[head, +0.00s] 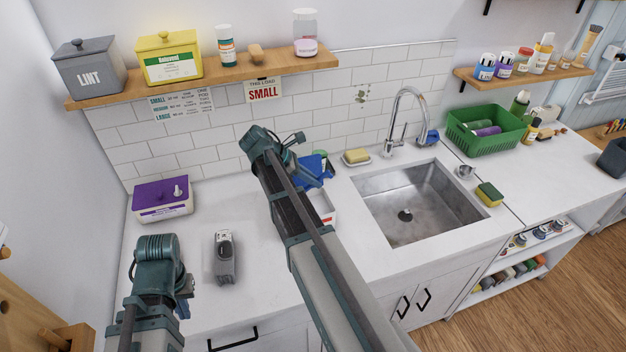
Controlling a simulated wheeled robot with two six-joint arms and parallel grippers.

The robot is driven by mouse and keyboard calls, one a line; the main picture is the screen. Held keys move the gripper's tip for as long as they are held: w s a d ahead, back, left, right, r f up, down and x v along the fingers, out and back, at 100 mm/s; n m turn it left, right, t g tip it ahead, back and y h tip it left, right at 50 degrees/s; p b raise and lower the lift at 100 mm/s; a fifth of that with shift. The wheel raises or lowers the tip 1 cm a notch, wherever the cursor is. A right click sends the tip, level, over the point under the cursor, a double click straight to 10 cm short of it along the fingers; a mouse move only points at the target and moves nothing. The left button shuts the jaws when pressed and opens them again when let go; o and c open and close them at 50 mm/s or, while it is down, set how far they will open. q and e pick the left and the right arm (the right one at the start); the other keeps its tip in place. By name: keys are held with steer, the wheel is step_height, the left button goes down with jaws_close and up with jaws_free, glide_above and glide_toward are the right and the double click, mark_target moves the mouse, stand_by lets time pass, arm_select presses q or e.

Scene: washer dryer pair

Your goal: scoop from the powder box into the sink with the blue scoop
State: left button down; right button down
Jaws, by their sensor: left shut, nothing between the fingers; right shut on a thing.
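My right gripper (296,143) is over the counter left of the sink, and its arm crosses the middle of the head view. It is shut on the blue scoop (312,169), which shows just below it; the grasp itself is partly hidden by the wrist. A white box with a red band (323,208), apparently the powder box, stands under the scoop, half hidden by my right arm; its contents are not visible. The steel sink (388,222) is to the right and looks empty. My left gripper (185,287) is shut and empty at the counter's left front.
A purple box (162,200) and a grey device (225,257) stand on the left counter. A soap dish (357,157), faucet (402,115), sponge (489,194) and small metal cup (464,172) surround the sink. A green basket (488,133) is farther right. A shelf (210,80) hangs above.

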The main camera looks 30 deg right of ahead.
step_height(320, 180, down, 8)
steer(key=b, duration=0.7)
steer(key=shift+r, duration=0.2)
stand_by(0.8)
step_height(320, 180, up, 13)
steer(key=p, duration=1.2)
steer(key=shift+p, duration=0.4)
steer(key=shift+f, duration=0.1)
steer(key=shift+f, duration=0.1)
